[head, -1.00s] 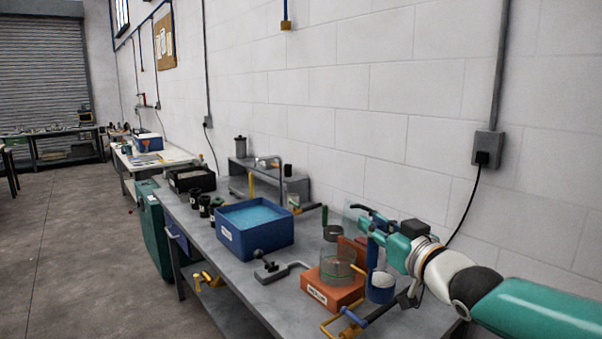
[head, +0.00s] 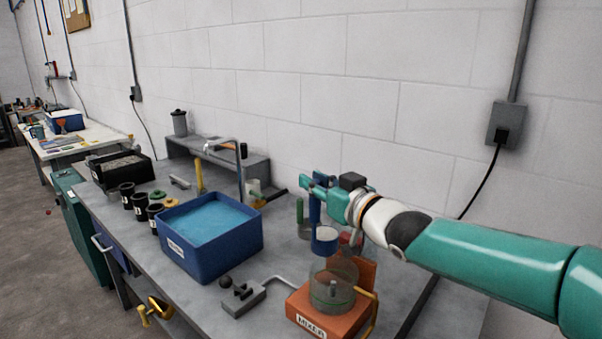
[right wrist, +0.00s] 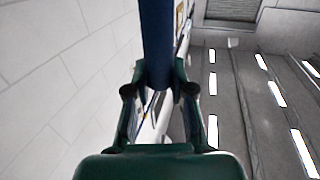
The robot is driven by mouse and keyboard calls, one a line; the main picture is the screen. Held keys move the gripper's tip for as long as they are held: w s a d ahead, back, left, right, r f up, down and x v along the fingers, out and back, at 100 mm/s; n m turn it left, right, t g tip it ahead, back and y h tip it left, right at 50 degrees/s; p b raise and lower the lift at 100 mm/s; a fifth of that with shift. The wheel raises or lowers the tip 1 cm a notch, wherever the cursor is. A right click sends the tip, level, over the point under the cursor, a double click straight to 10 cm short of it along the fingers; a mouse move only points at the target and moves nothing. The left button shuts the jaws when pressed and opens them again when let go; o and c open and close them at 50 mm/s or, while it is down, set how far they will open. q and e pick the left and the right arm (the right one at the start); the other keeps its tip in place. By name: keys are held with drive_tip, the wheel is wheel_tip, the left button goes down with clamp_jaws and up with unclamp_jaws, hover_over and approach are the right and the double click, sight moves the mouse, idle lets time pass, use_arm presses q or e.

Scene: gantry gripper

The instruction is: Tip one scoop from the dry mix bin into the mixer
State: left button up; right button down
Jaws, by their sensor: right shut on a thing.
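My right gripper (head: 318,188) is shut on the upright blue handle of a scoop (head: 324,244); the handle (right wrist: 156,40) also shows between its fingers in the right wrist view. The scoop's blue cup hangs below, looks upright and shows a pale top. In the head view it appears just above and behind the clear bowl (head: 333,288) of the orange mixer (head: 312,312); I cannot tell whether it is directly over the bowl. A blue bin (head: 207,252) with blue contents and a black bin (head: 150,172) with grey contents stand left; neither is readably marked dry mix. My left gripper is out of view.
A grey clamp-like tool with a black knob (head: 240,296) lies between blue bin and mixer. Several black cups (head: 140,207) stand left of the blue bin. A grey raised shelf (head: 190,147) and a bent tap (head: 241,172) stand behind. The wall is close behind the bench (head: 285,262).

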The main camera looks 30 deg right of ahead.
sight(316, 204)
drive_tip(key=shift+w+a, duration=0.2)
drive_tip(key=shift+w, duration=0.05)
drive_tip(key=shift+f+b, duration=0.2)
drive_tip(key=shift+b, duration=0.1)
drive_tip(key=shift+w+a+f+b, duration=0.1)
drive_tip(key=shift+a+f+b, duration=0.05)
drive_tip(key=shift+f+b, duration=0.5)
wheel_tip(316, 204, down, 3)
drive_tip(key=shift+r+b, duration=0.2)
drive_tip(key=shift+b, duration=1)
drive_tip(key=s+d+m+t+h+b, duration=0.1)
drive_tip(key=s+d+m+t+b, duration=0.2)
drive_tip(key=d+m, duration=0.5)
drive_tip(key=shift+s+d+f+t+h+b, duration=0.45)
drive_tip(key=shift+s+d+b, duration=0.35)
drive_tip(key=shift+b, duration=0.2)
